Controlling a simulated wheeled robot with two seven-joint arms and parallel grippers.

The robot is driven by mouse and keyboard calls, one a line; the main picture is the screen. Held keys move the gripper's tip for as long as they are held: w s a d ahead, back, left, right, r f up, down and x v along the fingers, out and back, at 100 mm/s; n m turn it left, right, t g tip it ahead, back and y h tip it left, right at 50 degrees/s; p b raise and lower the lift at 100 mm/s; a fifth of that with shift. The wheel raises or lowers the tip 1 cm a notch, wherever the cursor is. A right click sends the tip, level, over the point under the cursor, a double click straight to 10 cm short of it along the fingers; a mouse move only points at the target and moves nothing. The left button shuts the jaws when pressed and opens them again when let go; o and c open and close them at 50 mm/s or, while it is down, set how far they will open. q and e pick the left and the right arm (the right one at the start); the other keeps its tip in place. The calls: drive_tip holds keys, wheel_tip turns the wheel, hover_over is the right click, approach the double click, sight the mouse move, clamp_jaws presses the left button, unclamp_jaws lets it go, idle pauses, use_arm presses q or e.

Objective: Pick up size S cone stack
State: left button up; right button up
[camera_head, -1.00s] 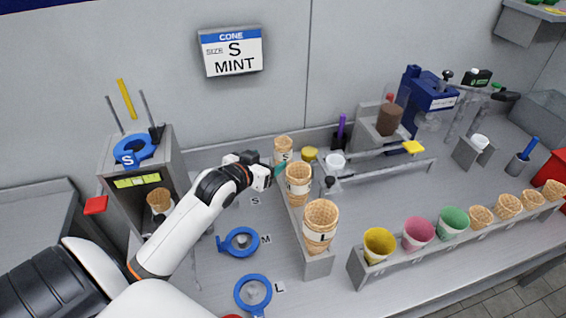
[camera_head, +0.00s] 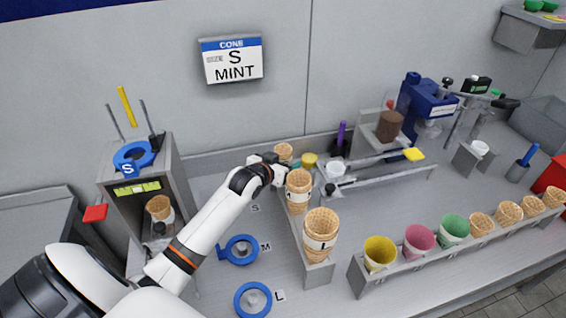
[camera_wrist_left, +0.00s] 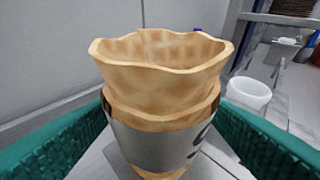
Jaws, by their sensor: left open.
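The size S cone stack (camera_head: 284,150) stands at the far end of the grey cone rack (camera_head: 318,276), its lower part hidden by my left gripper (camera_head: 281,167). In the left wrist view the stack (camera_wrist_left: 160,75) fills the middle, upright, with a grey band partly showing a dark letter. The teal fingers of my left gripper (camera_wrist_left: 165,145) lie on either side of the stack, with the jaws open. The M stack (camera_head: 298,190) and the L stack (camera_head: 320,234) stand nearer on the same rack. My right gripper does not show.
A wall sign (camera_head: 232,60) reads cone size S, mint. A white cup (camera_head: 336,169) and a yellow cup (camera_head: 308,160) stand close to the right of the S stack. A grey dispenser box (camera_head: 172,165) with a blue S ring (camera_head: 134,156) is at left.

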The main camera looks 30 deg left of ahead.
use_arm(q)
drive_tip(key=shift+x, duration=1.2)
drive_tip(key=c, duration=0.8)
drive_tip(key=shift+c, duration=0.2)
drive_tip(key=shift+r, duration=0.15)
